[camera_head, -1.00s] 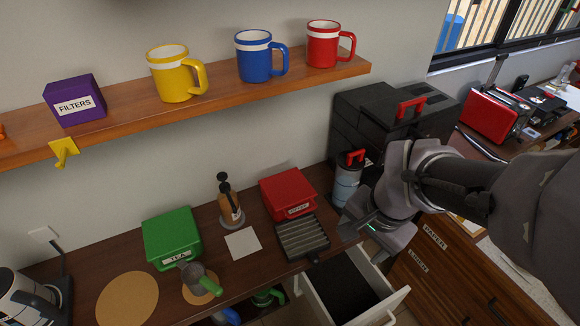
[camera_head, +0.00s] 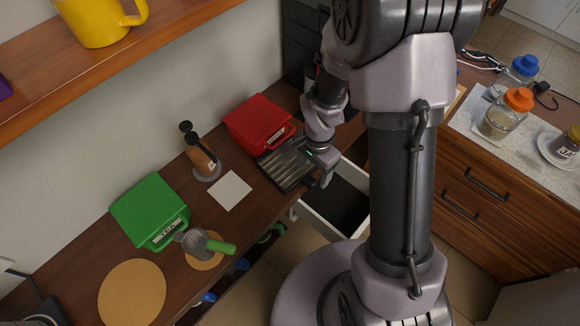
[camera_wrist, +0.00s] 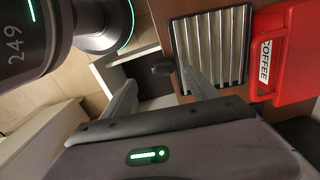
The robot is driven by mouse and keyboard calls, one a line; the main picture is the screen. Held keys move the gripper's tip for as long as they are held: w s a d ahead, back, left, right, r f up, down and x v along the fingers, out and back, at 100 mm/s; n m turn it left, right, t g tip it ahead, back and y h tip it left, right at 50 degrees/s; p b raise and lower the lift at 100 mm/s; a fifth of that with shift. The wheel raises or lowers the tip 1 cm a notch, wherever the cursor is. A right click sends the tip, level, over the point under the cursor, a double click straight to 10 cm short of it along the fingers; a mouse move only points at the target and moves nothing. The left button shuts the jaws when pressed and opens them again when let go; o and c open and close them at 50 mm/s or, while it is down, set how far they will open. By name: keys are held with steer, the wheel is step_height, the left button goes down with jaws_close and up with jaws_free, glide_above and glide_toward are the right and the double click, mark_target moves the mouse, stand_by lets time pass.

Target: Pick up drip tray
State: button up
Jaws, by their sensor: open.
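The drip tray (camera_head: 283,168) is a dark tray with light ribs, lying flat on the wooden counter in front of the red coffee box. My gripper (camera_head: 325,172) is at the tray's right end, by the counter's front edge. I cannot tell whether a finger touches the tray.
The red coffee box (camera_head: 258,122) stands close behind the tray. An open drawer (camera_head: 335,200) juts out below the counter edge. A pale square pad (camera_head: 231,191), a tamper-like tool (camera_head: 203,160) and a green tea box (camera_head: 150,211) stand to the left.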

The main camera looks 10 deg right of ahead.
mark_target(310, 179)
steer(key=f, duration=0.1)
steer(key=f+b, duration=0.1)
steer(key=f, duration=0.1)
steer(key=f+b, duration=0.1)
steer(key=shift+w+a+f, duration=0.15)
steer(key=shift+a+f, duration=0.1)
steer(key=shift+r, duration=0.15)
jaws_close()
steer(key=shift+r, duration=0.15)
steer(key=shift+r+p, duration=0.3)
steer(key=shift+p, duration=0.15)
step_height(310, 179, up, 3)
steer(key=shift+f+p, duration=0.15)
steer(key=shift+p, duration=0.6)
steer(key=s+d+r+p, duration=0.1)
steer(key=s+d+p, duration=0.7)
steer(key=s+p, duration=0.4)
steer(key=shift+s+d+r, duration=0.15)
steer(key=shift+s+r, duration=0.05)
steer(key=shift+s, duration=0.65)
